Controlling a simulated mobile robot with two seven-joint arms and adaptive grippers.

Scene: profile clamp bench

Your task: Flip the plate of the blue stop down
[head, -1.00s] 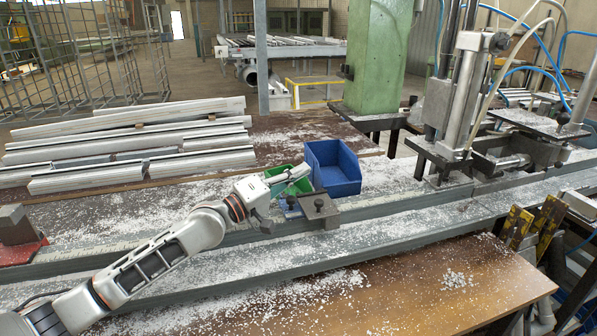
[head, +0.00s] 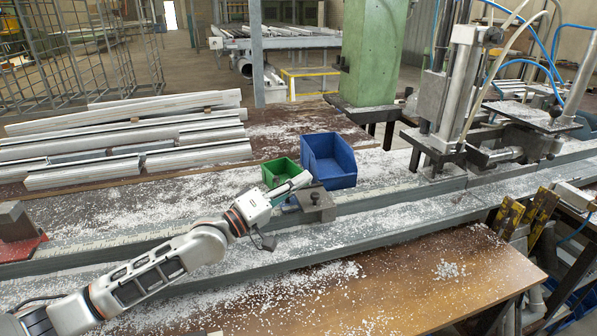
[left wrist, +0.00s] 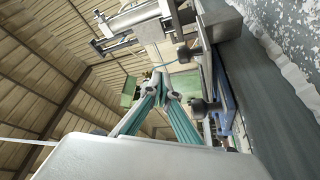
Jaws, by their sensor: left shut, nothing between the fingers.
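The blue stop (head: 291,204) sits on the rail at mid-bench, beside a grey metal block with a dark knob (head: 318,207). Only a little blue shows behind my left gripper. My left gripper (head: 302,181) is shut and empty, its fingers pointing right just above and behind the stop. In the left wrist view, the closed green-sided fingers (left wrist: 161,82) point upward, and the stop's blue edge (left wrist: 225,102) with dark knobs lies to their right, apart from them. I cannot tell clearly how the plate is tilted. My right gripper is out of view.
A green bin (head: 278,171) and a larger blue bin (head: 330,163) stand right behind the fingers. The long grey rail (head: 400,213) is strewn with white chips. Aluminium profiles (head: 140,171) lie at back left. A clamp machine (head: 455,110) stands at the right.

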